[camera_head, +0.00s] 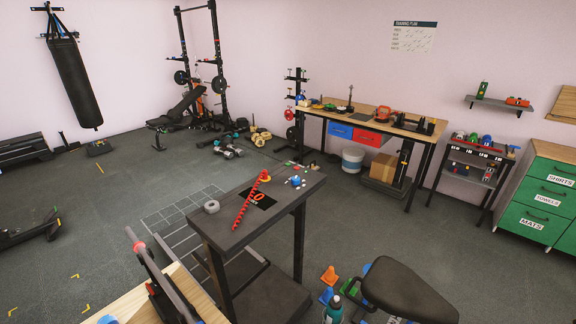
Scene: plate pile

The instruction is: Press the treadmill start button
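A dark stand with a flat top (222,226) and upright legs is in the middle foreground of the head view. A black panel with a red 0-like mark (270,202) lies on its top, partly behind a long red stick (246,205). I cannot tell for sure whether this stand is the treadmill's console. No start button can be clearly made out. Neither of my grippers shows in this view.
A wooden workbench (440,126) stands behind. Floor at left is largely open.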

